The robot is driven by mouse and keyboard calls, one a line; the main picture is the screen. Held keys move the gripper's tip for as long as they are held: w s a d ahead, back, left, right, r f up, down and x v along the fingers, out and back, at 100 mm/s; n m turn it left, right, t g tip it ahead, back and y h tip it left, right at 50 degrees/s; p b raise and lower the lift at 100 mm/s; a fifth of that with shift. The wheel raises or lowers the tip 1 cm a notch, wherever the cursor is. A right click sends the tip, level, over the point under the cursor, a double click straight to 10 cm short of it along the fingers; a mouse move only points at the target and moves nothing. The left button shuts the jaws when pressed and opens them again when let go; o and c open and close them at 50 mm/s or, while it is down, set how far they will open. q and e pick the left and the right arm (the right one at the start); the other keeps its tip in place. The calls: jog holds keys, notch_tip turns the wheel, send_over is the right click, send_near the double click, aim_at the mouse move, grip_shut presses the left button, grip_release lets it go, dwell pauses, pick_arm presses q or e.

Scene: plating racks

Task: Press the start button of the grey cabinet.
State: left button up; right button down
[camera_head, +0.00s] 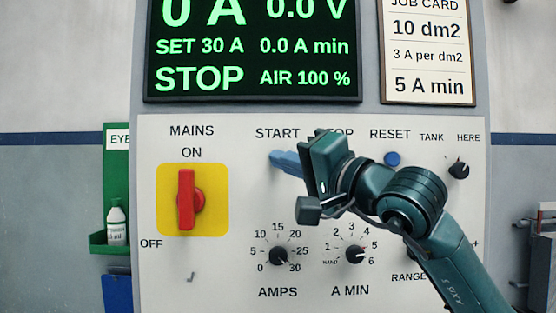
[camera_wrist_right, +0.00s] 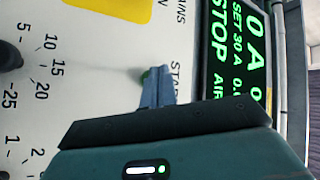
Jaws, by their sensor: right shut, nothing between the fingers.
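The grey cabinet's pale control panel (camera_head: 200,288) fills the middle of the head view. My right gripper (camera_head: 277,160) is shut and empty, its blue-grey fingers just under the START label. In the right wrist view, the shut fingertips (camera_wrist_right: 154,78) lie over the start button (camera_wrist_right: 146,76), of which only a green edge shows. In the head view the fingers hide that button. I cannot tell whether the tips touch it. The display (camera_head: 250,50) reads STOP, 0 A and 0.0 V. My left gripper is not in view.
The red mains switch (camera_head: 186,200) stands upright toward ON on a yellow plate. The blue reset button (camera_head: 392,159) and tank knob (camera_head: 459,170) are right of my gripper. The AMPS knob (camera_head: 278,256) and A MIN knob (camera_head: 355,254) are below. My right arm hides the STOP button area.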

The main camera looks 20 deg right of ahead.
jog(key=shift+w, duration=0.1)
dwell(0.4)
jog(key=shift+w+d, duration=0.15)
jog(key=shift+w, duration=0.15)
jog(key=shift+w+d, duration=0.15)
jog(key=shift+w, duration=0.35)
dwell(0.7)
jog(key=shift+s, duration=0.15)
jog(key=shift+s+a+b, duration=0.25)
jog(key=shift+s+b, duration=0.3)
jog(key=shift+s, duration=0.3)
